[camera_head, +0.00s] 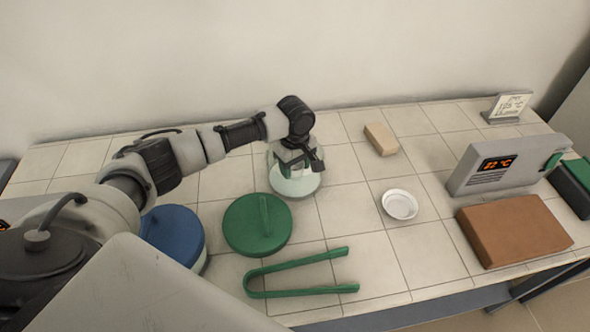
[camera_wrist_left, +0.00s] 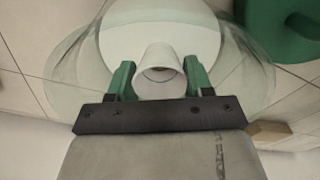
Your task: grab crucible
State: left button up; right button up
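The white crucible (camera_wrist_left: 160,72) shows in the left wrist view, with its open mouth toward the camera. It stands inside a clear glass bowl (camera_wrist_left: 75,75) with a white plate (camera_wrist_left: 160,25) in it. The green fingers of my left gripper (camera_wrist_left: 160,80) are on either side of the crucible, very close to its wall; I cannot tell whether they touch it. In the head view my left gripper (camera_head: 296,160) reaches down into the bowl (camera_head: 312,186), and the crucible is hidden. My right gripper is not in view.
A green lid (camera_head: 243,226) and a blue-lidded vessel (camera_head: 172,232) stand left of the bowl. Green tongs (camera_head: 300,292) lie in front. A white dish (camera_head: 399,204), tan block (camera_head: 381,139), brown block (camera_head: 515,232) and furnace panel (camera_head: 500,172) are to the right.

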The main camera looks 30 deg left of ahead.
pick_arm(q)
jog(key=c, duration=0.3)
jog(key=shift+r+p, duration=1.85)
jog(key=shift+r, duration=5.1)
jog(key=shift+c, duration=0.2)
